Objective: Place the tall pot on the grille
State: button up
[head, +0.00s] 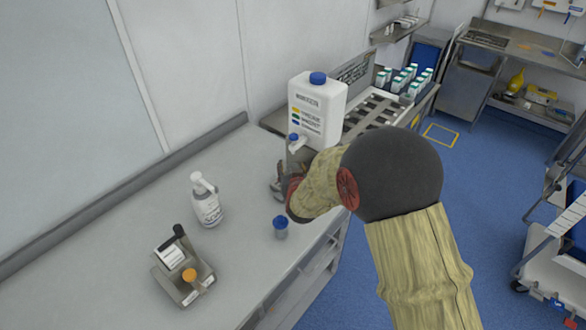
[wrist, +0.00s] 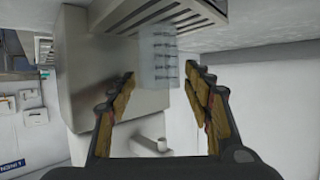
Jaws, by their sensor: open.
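A pale, translucent pot-like body (wrist: 158,75) with a column of dark marks shows in the wrist view, between and just beyond my fingertips; I take it for the tall pot. In the head view a narrow grey upright shape with a blue top (head: 295,138) stands by my gripper, partly hidden, and may be the same pot. My gripper (wrist: 162,74) is open, a finger on each side, with gaps visible. In the head view my gripper (head: 278,183) is low over the counter, mostly behind my arm. A slotted metal grille (head: 370,112) lies beyond the jug.
A large white jug (head: 317,108) with a blue cap stands close behind my gripper. A small blue-lidded pot (head: 281,228), a white pump bottle (head: 206,200) and a small device (head: 182,268) stand on the counter (head: 120,235). Several bottles (head: 405,82) stand at the far end.

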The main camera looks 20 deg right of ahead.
jog(key=shift+r, duration=0.2)
jog(key=s+a+r+n+g+y+p, duration=0.1)
jog(key=s+a+r+y, duration=0.1)
jog(key=s+r, duration=0.65)
jog(key=s+a+r+g+y+p, duration=0.1)
jog(key=s+a+r+g, duration=0.1)
jog(key=s+r, duration=0.65)
jog(key=s+d+r+g, duration=0.1)
jog(key=s+d+g, duration=0.1)
jog(key=s, duration=1)
jog(key=s+d+r+g+h, duration=0.1)
jog(key=s+d+r+g, duration=0.1)
jog(key=s, duration=1)
jog(key=shift+n+g, duration=0.3)
jog(key=shift+n, duration=0.1)
